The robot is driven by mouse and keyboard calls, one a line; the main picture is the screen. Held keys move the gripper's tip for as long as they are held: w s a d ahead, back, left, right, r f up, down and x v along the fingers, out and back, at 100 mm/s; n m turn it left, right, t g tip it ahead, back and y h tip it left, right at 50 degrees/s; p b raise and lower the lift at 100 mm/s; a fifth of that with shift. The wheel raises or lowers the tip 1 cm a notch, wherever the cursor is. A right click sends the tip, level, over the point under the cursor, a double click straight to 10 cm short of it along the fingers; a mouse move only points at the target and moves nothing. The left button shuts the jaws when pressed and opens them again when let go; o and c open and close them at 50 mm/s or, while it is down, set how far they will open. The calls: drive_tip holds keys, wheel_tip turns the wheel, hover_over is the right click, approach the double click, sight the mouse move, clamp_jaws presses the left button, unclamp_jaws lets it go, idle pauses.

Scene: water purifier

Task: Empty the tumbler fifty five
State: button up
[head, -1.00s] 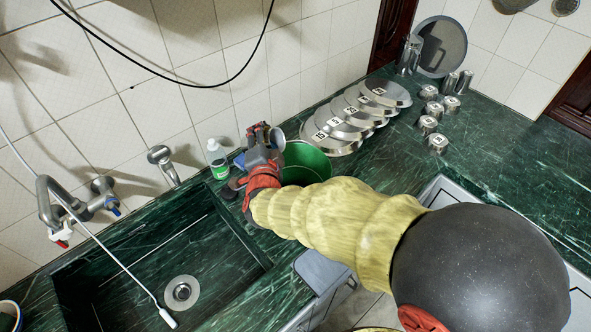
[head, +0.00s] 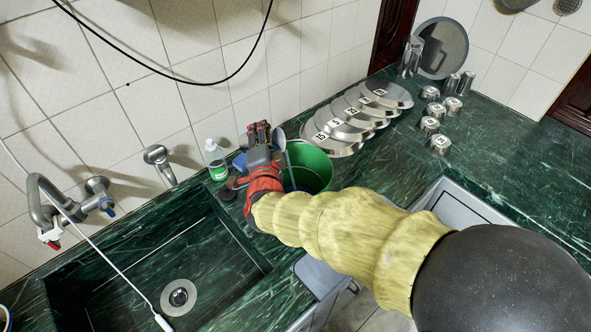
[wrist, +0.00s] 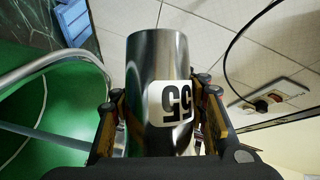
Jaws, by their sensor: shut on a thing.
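The tumbler is a shiny metal cylinder (wrist: 150,65) labelled 55; the label reads upside down in the wrist view. My gripper (wrist: 160,110) is shut on it, one finger on each side. In the head view my gripper (head: 264,138) is at the left rim of a green bucket (head: 312,165), and the round metal end of the tumbler (head: 279,139) faces the bucket side. The tumbler looks tilted. A thin pale line runs down from it over the bucket; I cannot tell whether it is water or the bucket's handle. The tumbler's inside is hidden.
Several labelled metal cups (head: 431,125) stand at the right. A bottle (head: 215,160) stands left of my gripper. The sink (head: 160,265) and its tap (head: 70,208) are at the left. The right counter is mostly clear.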

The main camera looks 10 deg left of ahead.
drive_tip(key=shift+f+m+b, duration=0.15)
drive_tip(key=shift+m+b, duration=0.15)
drive_tip(key=shift+b, duration=0.5)
drive_tip(key=shift+s+d+f+m+t+b, duration=0.15)
drive_tip(key=shift+d+m+b, duration=0.25)
drive_tip(key=shift+b, duration=1.2)
drive_tip(key=shift+s+d+f+m+t+b, duration=0.1)
drive_tip(key=shift+d+m+t+b, duration=0.3)
drive_tip(key=shift+b, duration=1.15)
drive_tip(key=shift+d+r+m+y, duration=0.25)
drive_tip(key=shift+r+m+y, duration=0.05)
drive_tip(key=shift+r+m, duration=0.1)
drive_tip(key=shift+a+f+n, duration=0.1)
drive_tip(key=shift+a+n, duration=0.05)
drive_tip(key=shift+n, duration=0.15)
drive_tip(key=n+g+p, duration=0.1)
drive_tip(key=n+p, duration=0.1)
drive_tip(key=p, duration=0.4)
drive_tip(key=a+n+g+h+p, duration=0.1)
drive_tip(key=n+p, duration=0.1)
drive_tip(key=p, duration=0.4)
drive_tip(key=a+n+g+h+p, duration=0.1)
drive_tip(key=n+p, duration=0.1)
drive_tip(key=p, duration=0.4)
drive_tip(key=shift+w, duration=0.25)
drive_tip(key=p, duration=0.3)
drive_tip(key=shift+r+n+h+p, duration=0.25)
drive_tip(key=shift+n+h+p, duration=0.05)
drive_tip(key=shift+n+p, duration=0.1)
